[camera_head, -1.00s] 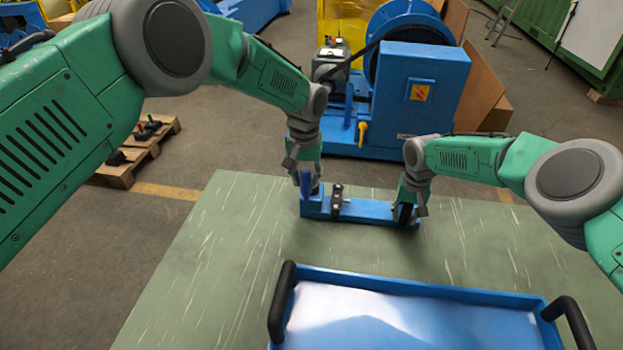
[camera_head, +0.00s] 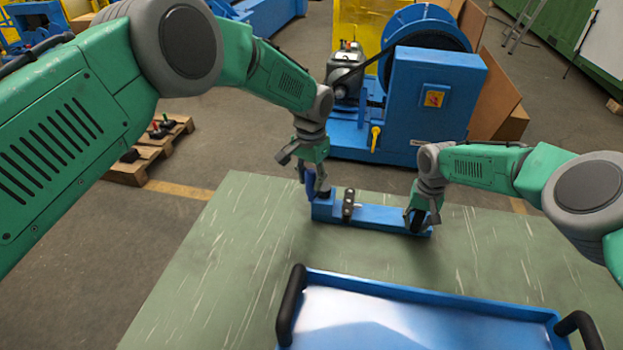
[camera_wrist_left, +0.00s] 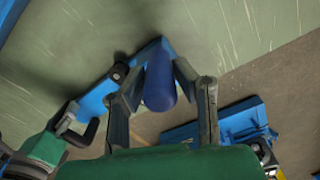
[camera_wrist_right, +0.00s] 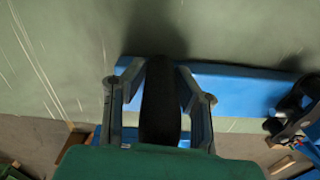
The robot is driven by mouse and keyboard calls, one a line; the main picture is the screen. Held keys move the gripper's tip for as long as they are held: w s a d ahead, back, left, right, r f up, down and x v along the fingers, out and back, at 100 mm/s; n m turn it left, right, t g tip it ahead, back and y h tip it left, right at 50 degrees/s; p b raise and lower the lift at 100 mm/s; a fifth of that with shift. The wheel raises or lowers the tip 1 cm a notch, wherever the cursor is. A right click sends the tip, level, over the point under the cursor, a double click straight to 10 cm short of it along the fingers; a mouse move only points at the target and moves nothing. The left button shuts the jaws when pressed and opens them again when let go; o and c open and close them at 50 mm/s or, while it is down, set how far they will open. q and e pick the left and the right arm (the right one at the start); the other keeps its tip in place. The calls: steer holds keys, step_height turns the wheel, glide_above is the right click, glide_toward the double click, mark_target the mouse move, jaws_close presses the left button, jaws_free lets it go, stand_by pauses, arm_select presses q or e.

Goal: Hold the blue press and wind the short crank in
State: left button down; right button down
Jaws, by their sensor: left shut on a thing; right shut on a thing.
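The blue press (camera_head: 385,219) is a long low blue bar lying on the green table, with a dark upright fitting (camera_head: 348,204) near its middle. My left gripper (camera_head: 318,188) is at its left end, shut on an upright blue grip that looks like the short crank's handle (camera_wrist_left: 160,86). The crank arm itself is mostly hidden. My right gripper (camera_head: 418,216) is at the press's right end, shut on an upright black handle (camera_wrist_right: 160,102). The press's blue bar also shows in the right wrist view (camera_wrist_right: 240,90).
A blue tray (camera_head: 400,288) with black handles stands at the table's near edge, close in front of the press. The green table (camera_head: 235,250) is clear to the left. A large blue machine (camera_head: 430,95) stands on the floor behind.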

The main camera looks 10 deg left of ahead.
arm_select(q)
steer(key=shift+w+a+r, duration=0.1)
steer(key=shift+a, duration=0.05)
arm_select(e)
steer(key=shift+s+d+f, duration=0.1)
steer(key=shift+d, duration=0.1)
arm_select(q)
steer(key=c, duration=1.3)
jaws_free()
steer(key=shift+c, duration=0.2)
steer(key=shift+o, duration=0.2)
arm_select(e)
steer(key=shift+a, duration=0.1)
arm_select(q)
step_height(320, 180, up, 12)
steer(key=shift+f, duration=0.1)
arm_select(e)
steer(key=c, duration=1.2)
jaws_free()
steer(key=shift+a, duration=0.1)
